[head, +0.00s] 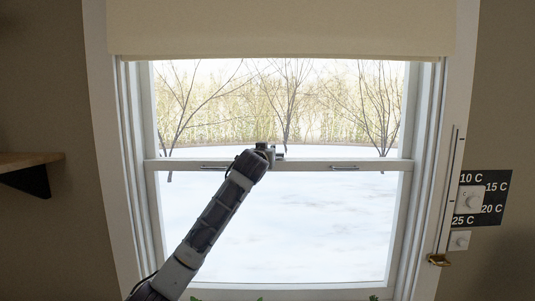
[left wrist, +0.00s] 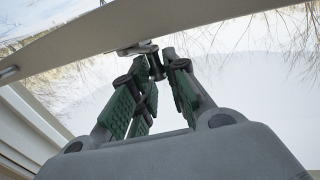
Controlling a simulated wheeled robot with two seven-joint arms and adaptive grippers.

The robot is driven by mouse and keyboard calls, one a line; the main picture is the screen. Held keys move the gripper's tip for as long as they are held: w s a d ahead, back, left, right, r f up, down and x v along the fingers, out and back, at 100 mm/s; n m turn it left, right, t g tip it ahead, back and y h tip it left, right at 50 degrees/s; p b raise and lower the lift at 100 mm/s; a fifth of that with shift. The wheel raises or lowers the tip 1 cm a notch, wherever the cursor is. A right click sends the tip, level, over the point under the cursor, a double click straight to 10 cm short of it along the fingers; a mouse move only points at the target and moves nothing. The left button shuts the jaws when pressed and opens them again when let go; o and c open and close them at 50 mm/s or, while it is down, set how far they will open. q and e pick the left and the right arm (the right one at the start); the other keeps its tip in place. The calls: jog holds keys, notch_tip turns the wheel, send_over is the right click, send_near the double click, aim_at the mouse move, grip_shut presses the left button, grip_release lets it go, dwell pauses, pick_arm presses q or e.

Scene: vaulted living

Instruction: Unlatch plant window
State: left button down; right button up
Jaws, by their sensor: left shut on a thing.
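The window (head: 285,222) is a white sash window facing a snowy garden. Its meeting rail (head: 300,163) runs across the middle, and the two sashes look level there. My left gripper (head: 268,153) reaches up from the lower left to the middle of this rail. In the left wrist view my left gripper (left wrist: 155,82) has its green-padded fingers closed around the dark lever of the latch (left wrist: 138,48). The latch's metal base sits on the rail. In the head view my gripper mostly hides the latch, so its turn is hard to judge. My right gripper is out of view.
Slim handles (head: 344,168) lie along the rail on both sides. A cream blind (head: 280,28) covers the window's top. A wooden shelf (head: 28,160) is at left. A dark temperature panel (head: 490,197) and a brass fitting (head: 438,260) are at right. Leaf tips show at the bottom.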

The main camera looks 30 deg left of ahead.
pick_arm(q)
jog(key=shift+w+d+n+g+y, duration=0.2)
jog(key=shift+d+n+g+y, duration=0.65)
jog(key=shift+n+g+y, duration=1.1)
jog(key=shift+w+d+n+g+y, duration=0.15)
jog(key=shift+d+n+g+y, duration=0.7)
jog(key=shift+n+g+y, duration=1.05)
jog(key=shift+w+d+n+g+y, duration=0.2)
jog(key=shift+d+n+g+y, duration=0.65)
jog(key=shift+n+g+y, duration=1.05)
jog(key=shift+d+g, duration=0.1)
jog(key=shift+g, duration=0.65)
jog(key=c, duration=1.5)
grip_release()
jog(key=shift+w, duration=0.1)
jog(key=shift+v, duration=6.05)
